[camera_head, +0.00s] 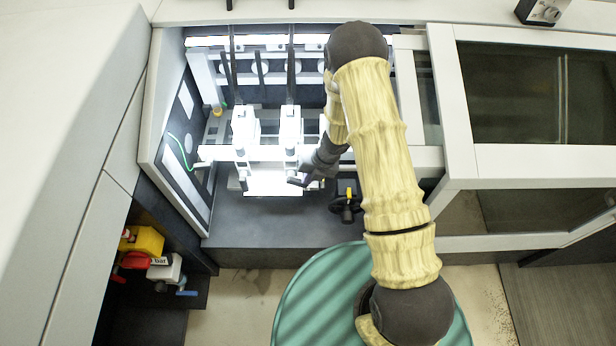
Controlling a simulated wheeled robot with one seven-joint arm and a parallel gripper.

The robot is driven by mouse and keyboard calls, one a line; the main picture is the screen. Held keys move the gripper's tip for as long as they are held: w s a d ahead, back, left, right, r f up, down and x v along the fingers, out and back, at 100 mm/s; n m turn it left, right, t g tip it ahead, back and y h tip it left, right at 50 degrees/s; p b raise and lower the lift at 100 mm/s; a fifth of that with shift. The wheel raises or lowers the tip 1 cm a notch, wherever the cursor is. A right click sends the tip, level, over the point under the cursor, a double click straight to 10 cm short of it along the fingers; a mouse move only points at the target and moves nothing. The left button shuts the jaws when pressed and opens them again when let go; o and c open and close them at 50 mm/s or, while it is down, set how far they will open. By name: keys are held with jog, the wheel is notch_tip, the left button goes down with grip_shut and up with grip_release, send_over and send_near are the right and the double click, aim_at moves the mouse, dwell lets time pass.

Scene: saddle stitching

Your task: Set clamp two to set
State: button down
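Two white upright blocks, a left one (245,124) and a right one (290,124), stand side by side on a white crossbar inside the lit machine bay. They may be the clamps, but no labels can be read and I cannot tell which is clamp two or how it is set. My gripper (300,181) reaches into the bay from the right, just below the right block, at the right end of a bright white plate (268,185). Its fingers are small and dark here. I cannot tell whether they are open or touch anything.
A black handwheel with a yellow part (346,201) sits close to the right of my gripper. Dark vertical rods (291,60) stand behind the blocks. The bay's left wall (170,150) and the glazed door frame (455,110) bound it. The dark bay floor (265,222) in front is clear.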

jog(key=shift+d+f, duration=0.15)
jog(key=shift+f, duration=0.55)
jog(key=shift+r, duration=0.2)
jog(key=shift+r+p, duration=0.65)
jog(key=shift+r, duration=0.05)
jog(key=d+r+p, duration=0.1)
jog(key=d+r, duration=0.8)
jog(key=d, duration=0.1)
jog(key=shift+s+r+p, duration=0.15)
jog(key=shift+r+p, duration=0.2)
jog(key=shift+r, duration=0.05)
